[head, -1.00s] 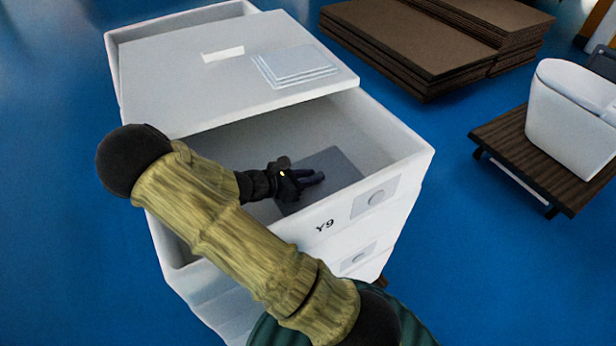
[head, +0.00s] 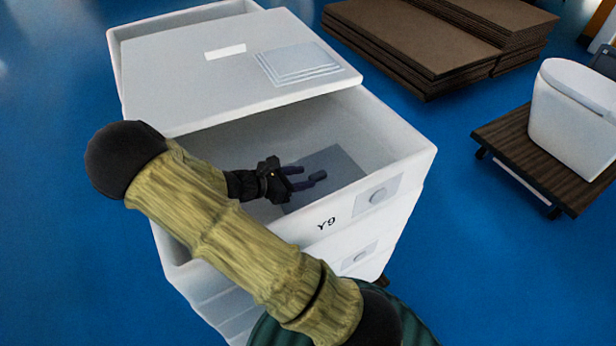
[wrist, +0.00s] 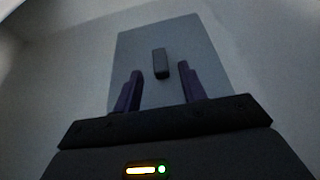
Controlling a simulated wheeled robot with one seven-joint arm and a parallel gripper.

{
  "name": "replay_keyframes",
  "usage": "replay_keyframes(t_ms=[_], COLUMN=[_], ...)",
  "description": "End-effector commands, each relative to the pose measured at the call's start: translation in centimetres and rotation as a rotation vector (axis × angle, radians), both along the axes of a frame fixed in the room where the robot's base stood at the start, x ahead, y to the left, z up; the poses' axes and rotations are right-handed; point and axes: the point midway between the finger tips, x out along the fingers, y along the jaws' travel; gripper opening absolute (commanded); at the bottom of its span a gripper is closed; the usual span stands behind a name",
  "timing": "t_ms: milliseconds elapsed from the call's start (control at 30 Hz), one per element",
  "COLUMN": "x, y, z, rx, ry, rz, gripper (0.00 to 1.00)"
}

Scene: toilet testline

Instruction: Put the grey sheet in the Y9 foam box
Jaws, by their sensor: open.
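The grey sheet (head: 338,166) lies inside the open white Y9 foam box (head: 408,158), toward the right of its interior. In the wrist view the grey sheet (wrist: 212,70) has a small dark block (wrist: 160,63) on its face. The dark block also shows in the head view (head: 318,176), just beyond the fingertips. My gripper (head: 298,179) is inside the box, open and empty. In the wrist view my gripper (wrist: 161,74) has its two purple fingers apart, one to each side of the block and below it in the picture, over the sheet's lower part.
Brown board stacks (head: 410,40) stand behind. A toilet (head: 570,115) sits on a dark wheeled platform (head: 515,165) at right. Blue floor is clear between.

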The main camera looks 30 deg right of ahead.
Motion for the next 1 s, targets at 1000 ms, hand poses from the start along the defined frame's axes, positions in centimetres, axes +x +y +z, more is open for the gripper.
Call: replay_keyframes(t_ms=[1000], x=[-0.3], y=[7.9], z=[3.3], rx=[-0.001], ry=[0.000], rz=[-0.001], gripper=[0.41])
